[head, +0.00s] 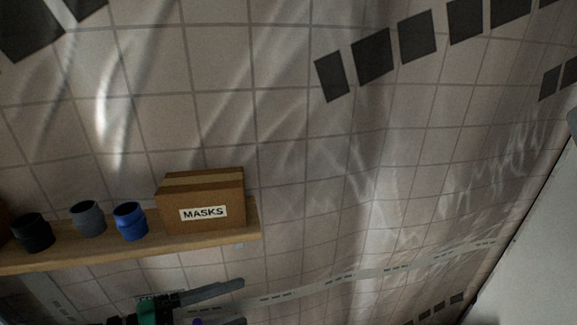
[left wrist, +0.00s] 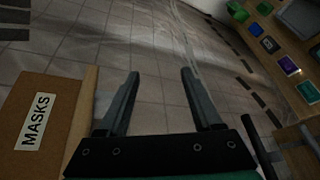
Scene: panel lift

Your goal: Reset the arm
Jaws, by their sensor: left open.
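My left gripper (left wrist: 158,92) shows in the left wrist view with its two dark fingers apart and nothing between them. In the head view the left gripper (head: 238,303) is at the bottom edge, below the shelf and the masks box, partly cut off by the frame. My right gripper does not show in either view.
A cardboard box labelled MASKS (head: 202,200) stands on a wooden shelf (head: 205,241), beside blue (head: 130,221), grey (head: 88,219) and black (head: 33,233) cups. The box also shows close left of the fingers (left wrist: 38,122). Small coloured items lie on a wooden surface (left wrist: 275,84) at right.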

